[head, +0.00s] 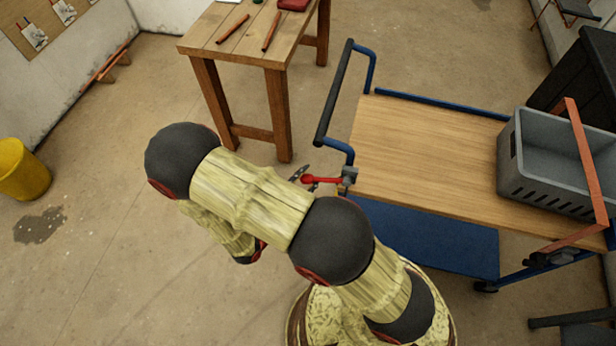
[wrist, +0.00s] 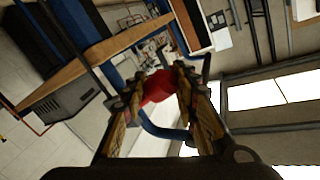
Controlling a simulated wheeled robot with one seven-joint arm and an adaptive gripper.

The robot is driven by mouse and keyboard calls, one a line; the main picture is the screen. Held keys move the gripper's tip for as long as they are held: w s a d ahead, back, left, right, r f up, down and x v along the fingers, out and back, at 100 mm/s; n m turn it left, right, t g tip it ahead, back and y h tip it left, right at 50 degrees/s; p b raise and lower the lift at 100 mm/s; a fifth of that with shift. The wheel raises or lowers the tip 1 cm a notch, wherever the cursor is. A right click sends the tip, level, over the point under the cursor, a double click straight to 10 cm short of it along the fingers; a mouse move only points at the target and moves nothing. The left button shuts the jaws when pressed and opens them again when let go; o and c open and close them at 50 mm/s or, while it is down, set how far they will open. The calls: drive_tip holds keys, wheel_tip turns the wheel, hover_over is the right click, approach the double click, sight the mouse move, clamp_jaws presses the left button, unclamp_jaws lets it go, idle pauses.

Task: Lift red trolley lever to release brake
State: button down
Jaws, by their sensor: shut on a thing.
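The trolley has a wooden top (head: 430,145), blue frame and a dark push handle (head: 334,92) at its left end. The red lever (head: 325,180) sticks out to the left from a grey bracket (head: 348,176) at the trolley's near left corner. My gripper (head: 306,180) is at the lever's free end, mostly hidden behind my arm in the head view. In the wrist view my gripper (wrist: 163,85) has its fingers on both sides of the red lever knob (wrist: 156,90), shut on it. Whether the lever is raised is hard to tell.
A grey crate (head: 512,160) stands on the trolley's right end, with an orange-red bar across it. A wooden table (head: 240,42) with red tools stands behind. A yellow bin (head: 22,170) is at the far left. Floor between is clear.

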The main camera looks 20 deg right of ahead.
drive_tip(key=r+p, duration=0.1)
drive_tip(key=p, duration=0.1)
drive_tip(key=r+m+p, duration=0.1)
drive_tip(key=p, duration=0.1)
drive_tip(key=r+m+y+p, duration=0.1)
drive_tip(key=r+p, duration=0.1)
drive_tip(key=shift+w+a, duration=0.25)
drive_tip(key=shift+a, duration=0.05)
wheel_tip(320, 180, up, 2)
drive_tip(key=m+p, duration=0.1)
drive_tip(key=p, duration=0.1)
drive_tip(key=m+y+p, duration=0.1)
drive_tip(key=p, duration=0.1)
drive_tip(key=shift+r, duration=0.25)
drive_tip(key=shift+s+d+r+m+y+p, duration=0.1)
drive_tip(key=shift+r+m+y+p, duration=0.2)
drive_tip(key=shift+r+m+p, duration=0.7)
drive_tip(key=shift+s+d+r+m+y+p, duration=0.2)
drive_tip(key=shift+r+m+p, duration=0.15)
drive_tip(key=shift+p, duration=0.4)
drive_tip(key=shift+s+d+r+m+y+p, duration=0.1)
drive_tip(key=shift+d+r+m+y+p, duration=0.15)
drive_tip(key=shift+p, duration=0.5)
drive_tip(key=shift+a+r, duration=0.1)
drive_tip(key=c, duration=1.4)
unclamp_jaws()
drive_tip(key=shift+v, duration=3.95)
